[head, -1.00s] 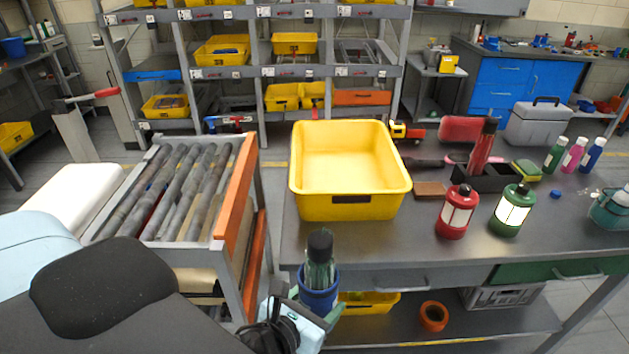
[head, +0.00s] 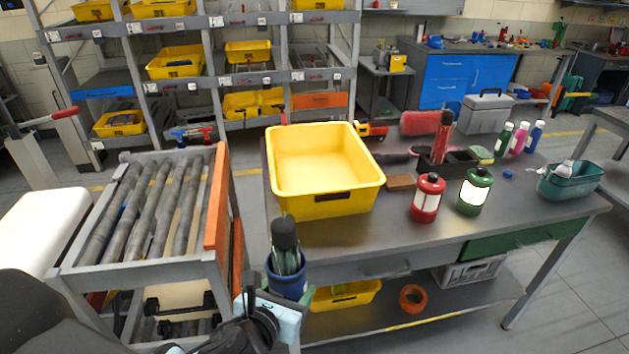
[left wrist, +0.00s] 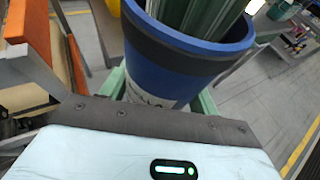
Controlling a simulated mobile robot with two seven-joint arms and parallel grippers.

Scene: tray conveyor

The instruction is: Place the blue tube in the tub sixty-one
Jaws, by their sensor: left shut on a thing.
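The blue tube (head: 286,283) is an upright dark blue cup holding thin greenish rods and a black-topped item. My left gripper (head: 283,304) is shut on it and holds it in front of the table's near edge. In the left wrist view the tube (left wrist: 185,65) fills the top middle, between the greenish fingers (left wrist: 160,98). A large yellow tub (head: 325,206) stands on the grey table, beyond and slightly right of the tube. Its inside looks empty. The dark label on its front is too small to read. My right gripper is not in view.
A roller conveyor (head: 215,240) with an orange side rail stands left of the table (head: 400,232).

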